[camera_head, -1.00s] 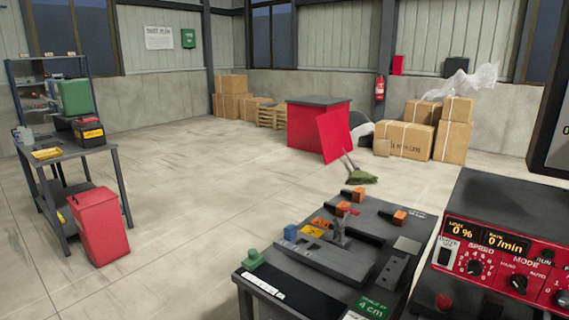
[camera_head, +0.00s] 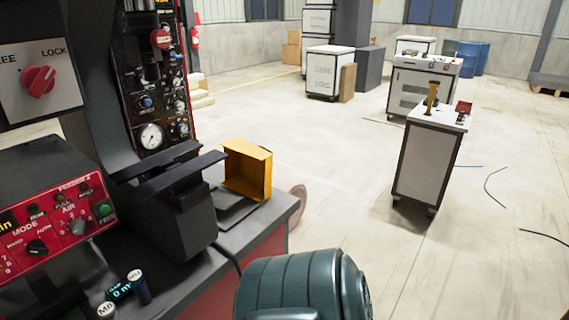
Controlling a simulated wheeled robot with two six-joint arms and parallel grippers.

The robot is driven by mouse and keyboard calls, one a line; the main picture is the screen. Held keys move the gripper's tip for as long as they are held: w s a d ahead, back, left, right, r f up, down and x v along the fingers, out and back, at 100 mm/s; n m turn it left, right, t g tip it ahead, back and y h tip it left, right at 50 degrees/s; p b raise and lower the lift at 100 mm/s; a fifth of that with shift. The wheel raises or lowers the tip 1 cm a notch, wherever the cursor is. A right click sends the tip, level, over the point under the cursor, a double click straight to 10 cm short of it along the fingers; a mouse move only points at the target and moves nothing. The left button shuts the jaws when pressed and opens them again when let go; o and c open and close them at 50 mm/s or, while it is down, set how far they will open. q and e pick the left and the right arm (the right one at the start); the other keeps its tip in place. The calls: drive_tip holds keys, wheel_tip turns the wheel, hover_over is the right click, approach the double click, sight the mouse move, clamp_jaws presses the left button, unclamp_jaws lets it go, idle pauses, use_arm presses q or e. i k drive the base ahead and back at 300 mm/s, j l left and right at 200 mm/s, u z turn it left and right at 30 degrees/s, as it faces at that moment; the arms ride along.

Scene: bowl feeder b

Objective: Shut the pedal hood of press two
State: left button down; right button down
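I cannot make out a pedal hood or a label naming press two in this view. A dark machine column with a gauge panel (camera_head: 150,95) stands at the left above a bench (camera_head: 262,222). A yellow open-sided box (camera_head: 246,170) sits on the bench's far right part, beside a black block-shaped fixture (camera_head: 168,200). I cannot tell whether it is a hood. The floor below the bench at the near side is hidden. Neither of my grippers shows in this view.
A red control box (camera_head: 50,212) and a FREE/LOCK switch (camera_head: 38,80) are at the left. A teal ribbed rounded body (camera_head: 300,285) fills the bottom middle. A white cabinet with a lever (camera_head: 425,165) stands to the right. Cables lie on the otherwise open floor.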

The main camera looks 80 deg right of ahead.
sight(248, 166)
drive_tip(key=k+l+z, duration=0.15)
drive_tip(key=l+z, duration=0.15)
drive_tip(key=l, duration=0.2)
drive_tip(key=k+l+z, duration=0.25)
drive_tip(key=l, duration=0.3)
drive_tip(key=l+z, duration=0.3)
drive_tip(key=l, duration=1.2)
drive_tip(key=k+l, duration=0.1)
drive_tip(key=l, duration=0.9)
drive_tip(key=k, duration=0.65)
drive_tip(key=j+z, duration=0.05)
